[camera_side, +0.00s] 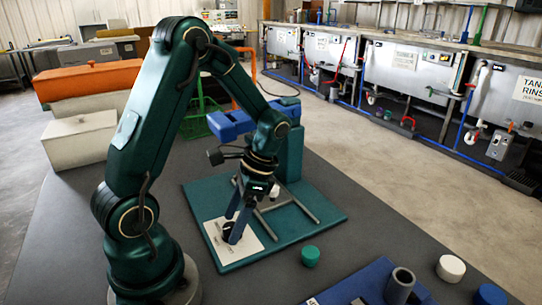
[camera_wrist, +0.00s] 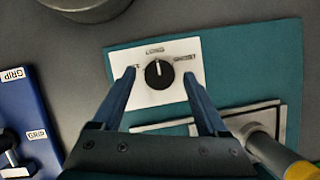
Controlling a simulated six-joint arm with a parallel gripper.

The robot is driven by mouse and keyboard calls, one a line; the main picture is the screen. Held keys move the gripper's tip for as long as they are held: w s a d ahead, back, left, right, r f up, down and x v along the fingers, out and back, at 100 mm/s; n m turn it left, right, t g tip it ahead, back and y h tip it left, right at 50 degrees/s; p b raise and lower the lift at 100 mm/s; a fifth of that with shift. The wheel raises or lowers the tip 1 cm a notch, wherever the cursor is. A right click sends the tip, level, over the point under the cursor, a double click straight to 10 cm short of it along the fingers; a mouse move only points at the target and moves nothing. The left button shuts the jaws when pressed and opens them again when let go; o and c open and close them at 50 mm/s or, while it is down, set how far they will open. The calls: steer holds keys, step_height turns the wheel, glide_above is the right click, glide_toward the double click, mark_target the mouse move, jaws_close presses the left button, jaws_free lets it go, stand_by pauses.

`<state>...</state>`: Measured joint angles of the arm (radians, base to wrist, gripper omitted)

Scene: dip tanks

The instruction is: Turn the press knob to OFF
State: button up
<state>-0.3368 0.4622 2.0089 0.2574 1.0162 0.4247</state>
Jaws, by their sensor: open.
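The black press knob (camera_wrist: 159,74) sits on a white plate (camera_wrist: 150,97) with small labels at its left, top and right, too small to read. The knob's white pointer line points up toward the top label in the wrist view. In the side view the knob (camera_side: 227,232) is partly hidden by my fingers. My gripper (camera_wrist: 159,77) is open, with one blue finger on each side of the knob. Gaps show between the fingers and the knob; their height over the plate is hard to tell. In the side view my gripper (camera_side: 233,232) points down at the plate.
The plate lies on a teal base (camera_side: 305,228) with metal rails and a press with a blue head (camera_side: 231,123). A green cap (camera_side: 310,256), a white cap (camera_side: 451,268) and a blue board (camera_side: 358,286) with a grey cylinder (camera_side: 400,284) lie in front to the right.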

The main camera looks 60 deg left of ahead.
steer(key=shift+s+f, duration=0.15)
steer(key=shift+f, duration=0.15)
jaws_close()
steer(key=shift+n, duration=0.3)
steer(key=n+h, duration=0.1)
steer(key=n, duration=0.1)
steer(key=n+h, duration=0.1)
steer(key=n, duration=0.2)
steer(key=shift+a+n, duration=0.2)
steer(key=shift+n, duration=0.1)
steer(key=n+h, duration=0.1)
steer(key=n, duration=0.1)
steer(key=n+t+h, duration=0.1)
steer(key=n, duration=0.2)
steer(key=shift+a+n, duration=0.15)
steer(key=shift+n, duration=0.15)
